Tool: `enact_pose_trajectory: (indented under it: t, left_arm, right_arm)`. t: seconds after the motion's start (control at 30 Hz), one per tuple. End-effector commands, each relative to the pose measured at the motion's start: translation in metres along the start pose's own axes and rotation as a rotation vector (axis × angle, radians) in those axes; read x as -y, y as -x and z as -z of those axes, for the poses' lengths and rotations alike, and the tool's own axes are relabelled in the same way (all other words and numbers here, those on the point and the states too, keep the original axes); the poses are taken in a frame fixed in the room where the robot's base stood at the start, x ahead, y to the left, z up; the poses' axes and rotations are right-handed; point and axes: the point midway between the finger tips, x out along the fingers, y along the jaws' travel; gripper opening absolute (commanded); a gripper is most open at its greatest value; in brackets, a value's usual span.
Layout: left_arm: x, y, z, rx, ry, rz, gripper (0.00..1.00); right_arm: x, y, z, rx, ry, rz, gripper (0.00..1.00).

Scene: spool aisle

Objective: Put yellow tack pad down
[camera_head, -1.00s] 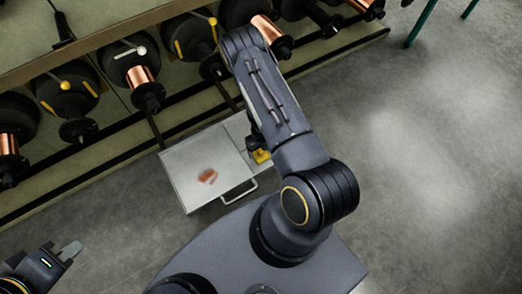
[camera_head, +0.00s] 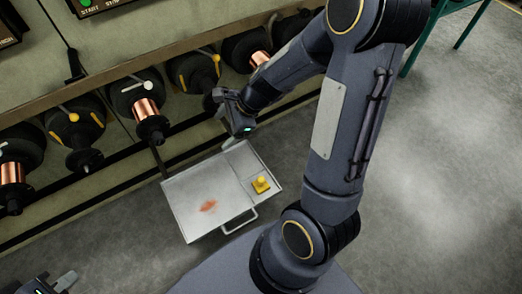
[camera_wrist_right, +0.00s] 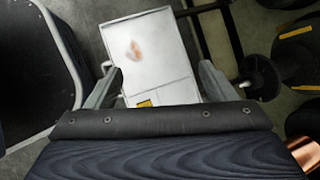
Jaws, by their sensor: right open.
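The yellow tack pad (camera_head: 261,185) rests in the narrower right-hand section of the pale metal tray (camera_head: 190,190). Only part of the pad (camera_wrist_right: 146,103) shows in the right wrist view, just above the dark gripper body. My right gripper (camera_head: 229,142) is open and empty above the tray's far edge, apart from the pad. In the right wrist view its two fingers (camera_wrist_right: 162,82) stand wide apart with the tray (camera_wrist_right: 150,70) beyond them. My left gripper (camera_head: 66,281) is at the bottom left corner, partly cut off, far from the tray.
A reddish-brown smear (camera_head: 208,207) marks the tray's larger section. The tray has a handle (camera_head: 240,221) on its near side. A rack with several dark spindles and copper spools (camera_head: 146,108) runs behind it. Grey floor (camera_head: 450,160) lies open at the right.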

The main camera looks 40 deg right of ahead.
Motion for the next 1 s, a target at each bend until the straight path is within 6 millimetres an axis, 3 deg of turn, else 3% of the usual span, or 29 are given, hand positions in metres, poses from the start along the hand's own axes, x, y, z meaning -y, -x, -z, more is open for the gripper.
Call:
enact_pose_trajectory:
  t: [0.03,0.2,0.33,0.5,0.7,1.0]
  left_arm:
    - [0.000,0.000,0.000,0.000,0.000,0.000,0.00]
    - [0.000,0.000,0.000,0.000,0.000,0.000,0.00]
    - [0.000,0.000,0.000,0.000,0.000,0.000,0.00]
    - [0.000,0.000,0.000,0.000,0.000,0.000,0.00]
    - [0.000,0.000,0.000,0.000,0.000,0.000,0.00]
    - [-0.001,0.001,0.001,0.000,0.000,0.000,0.00]
  right_arm:
    - [-0.007,0.028,-0.020,0.035,0.166,0.024,0.77]
    - [-0.057,0.098,-0.061,0.061,0.777,0.067,0.77]
    - [-0.101,0.134,-0.067,-0.005,1.216,0.083,0.77]
    - [-0.140,0.156,-0.058,-0.133,1.614,0.063,0.77]
    - [-0.155,0.163,-0.049,-0.211,1.785,0.033,0.77]
    - [-0.155,0.164,-0.049,-0.212,1.789,0.032,0.77]
